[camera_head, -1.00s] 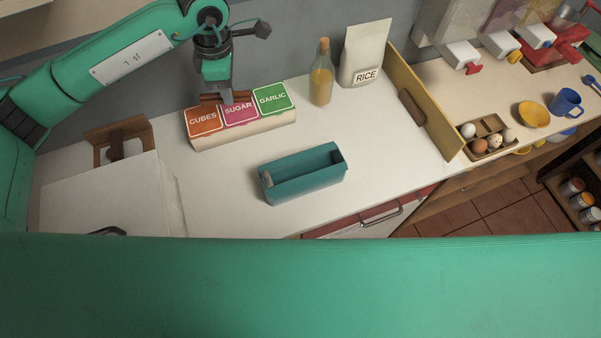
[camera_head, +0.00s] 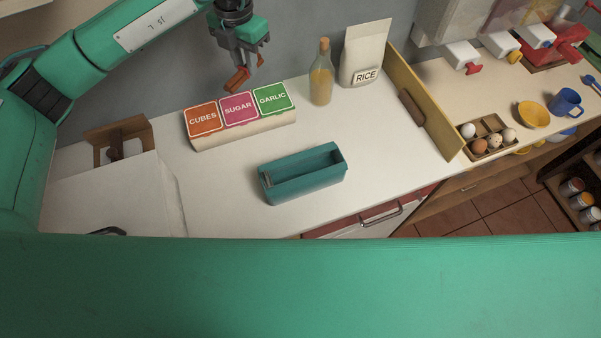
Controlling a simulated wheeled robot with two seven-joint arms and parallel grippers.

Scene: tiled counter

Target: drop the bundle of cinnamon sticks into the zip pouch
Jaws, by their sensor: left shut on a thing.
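My left gripper (camera_head: 249,70) is shut on the bundle of cinnamon sticks (camera_head: 237,80), a small reddish-brown bundle. It holds the bundle tilted, in the air above the back of the counter, near the labelled box. The teal, open-topped, long container (camera_head: 305,187) on the middle of the counter looks like the zip pouch. Its opening faces up, and I see nothing clearly inside it. It lies to the right of and nearer than the gripper, apart from it. My right gripper is not in view.
A box labelled CUBES, SUGAR and GARLIC (camera_head: 246,133) stands below the gripper. A corked bottle (camera_head: 321,85) and a RICE bag (camera_head: 364,50) stand behind. A wooden panel (camera_head: 428,105) borders the right. A white box (camera_head: 115,195) is at left. The counter around the pouch is clear.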

